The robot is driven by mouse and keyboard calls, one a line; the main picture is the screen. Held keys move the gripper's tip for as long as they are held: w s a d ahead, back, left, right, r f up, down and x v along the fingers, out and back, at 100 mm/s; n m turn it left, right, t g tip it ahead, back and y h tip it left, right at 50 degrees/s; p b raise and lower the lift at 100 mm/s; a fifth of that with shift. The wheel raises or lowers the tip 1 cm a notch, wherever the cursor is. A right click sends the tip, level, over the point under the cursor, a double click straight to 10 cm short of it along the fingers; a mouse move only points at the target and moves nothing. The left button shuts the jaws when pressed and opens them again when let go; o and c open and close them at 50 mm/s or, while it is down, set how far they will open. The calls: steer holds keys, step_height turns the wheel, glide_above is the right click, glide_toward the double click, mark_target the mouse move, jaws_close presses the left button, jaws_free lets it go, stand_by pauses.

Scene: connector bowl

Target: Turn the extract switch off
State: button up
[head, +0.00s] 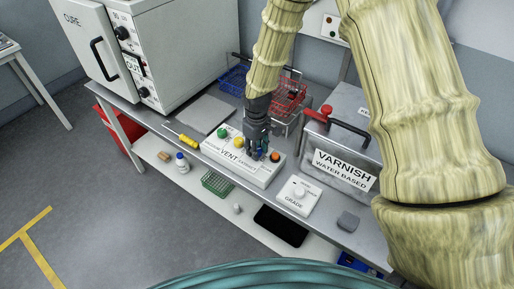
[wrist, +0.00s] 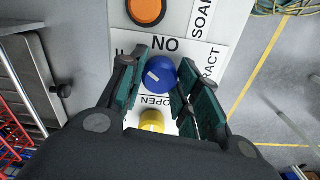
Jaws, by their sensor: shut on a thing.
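The vent panel (head: 229,170) is a white box on the bench front, labelled VENT, with green, yellow and orange controls and an EXTRACT label. My gripper (head: 258,152) reaches down onto its right part. In the wrist view, a round blue knob (wrist: 159,74) with a white mark sits between the two teal-padded fingers of my gripper (wrist: 157,83). The fingers are shut on its sides. Around the knob are the printed words NO or ON, OPEN, and part of EXTRACT. The knob's exact setting is hard to read.
An orange button (wrist: 146,10) and a yellow button (wrist: 152,121) flank the knob closely. A yellow screwdriver (head: 181,135) lies left of the panel. A GRADE dial box (head: 299,195) and a VARNISH tank (head: 343,170) stand right. A red wire basket (head: 290,96) is behind.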

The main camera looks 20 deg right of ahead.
steer(key=n+p, duration=0.1)
steer(key=n, duration=0.5)
steer(key=shift+r+n, duration=0.1)
steer(key=shift+n, duration=0.2)
stand_by(0.4)
steer(key=shift+w, duration=0.1)
steer(key=o, duration=1)
step_height(320, 180, up, 12)
steer(key=shift+f, duration=0.1)
stand_by(0.4)
